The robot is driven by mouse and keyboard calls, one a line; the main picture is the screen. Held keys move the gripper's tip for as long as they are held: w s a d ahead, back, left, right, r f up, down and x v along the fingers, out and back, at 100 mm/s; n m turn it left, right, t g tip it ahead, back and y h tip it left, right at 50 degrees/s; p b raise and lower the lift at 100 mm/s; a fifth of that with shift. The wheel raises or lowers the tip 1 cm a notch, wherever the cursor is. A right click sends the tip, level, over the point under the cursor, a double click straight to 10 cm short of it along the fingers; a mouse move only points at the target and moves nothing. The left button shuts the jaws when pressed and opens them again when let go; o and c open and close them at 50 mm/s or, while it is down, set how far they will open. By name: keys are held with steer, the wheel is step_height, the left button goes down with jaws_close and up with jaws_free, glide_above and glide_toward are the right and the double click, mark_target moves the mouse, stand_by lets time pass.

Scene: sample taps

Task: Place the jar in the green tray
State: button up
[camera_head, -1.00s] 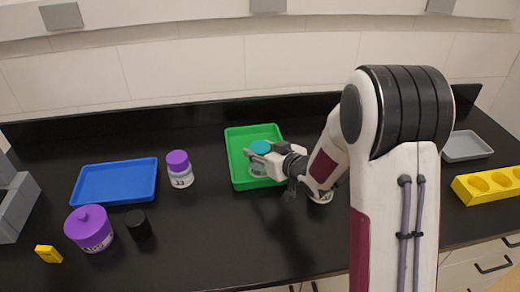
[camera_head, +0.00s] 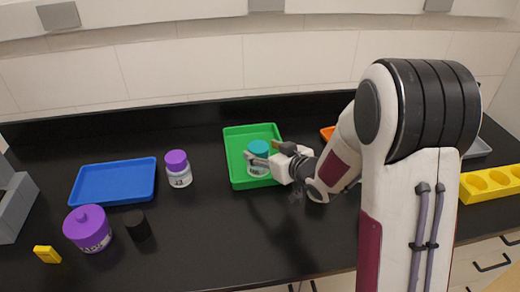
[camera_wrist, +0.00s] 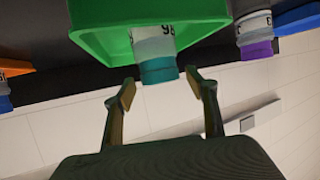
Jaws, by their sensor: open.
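A clear jar with a teal lid and a white label (camera_head: 257,168) stands upright in the green tray (camera_head: 238,139). In the wrist view the jar (camera_wrist: 153,45) shows inside the green tray (camera_wrist: 95,40), just beyond my fingertips. My gripper (camera_head: 266,154) is open at the right side of the tray. In the wrist view the two fingers (camera_wrist: 161,86) are spread with nothing between them, and the teal lid is apart from them. Part of the jar is hidden behind a finger in the head view.
A purple-lidded jar (camera_head: 178,170) stands left of the green tray, beside a blue tray (camera_head: 112,183). A purple container (camera_head: 88,230), a black cylinder (camera_head: 137,225) and a yellow block (camera_head: 47,254) are front left. A yellow holder (camera_head: 490,184) is at right.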

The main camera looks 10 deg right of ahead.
steer(key=v, duration=0.9)
stand_by(0.7)
steer(key=s+d+r+m+g+h, duration=0.3)
steer(key=s+d+r+h, duration=0.4)
steer(key=s, duration=0.4)
steer(key=s+a+g+y, duration=0.1)
steer(key=s+a+g, duration=0.1)
steer(key=s, duration=0.8)
steer(key=s+a+m+g+y, duration=0.1)
steer(key=s+a+g, duration=0.1)
steer(key=s, duration=0.7)
steer(key=shift+s+a+r, duration=0.2)
steer(key=shift+s+a, duration=0.2)
steer(key=shift+a, duration=0.25)
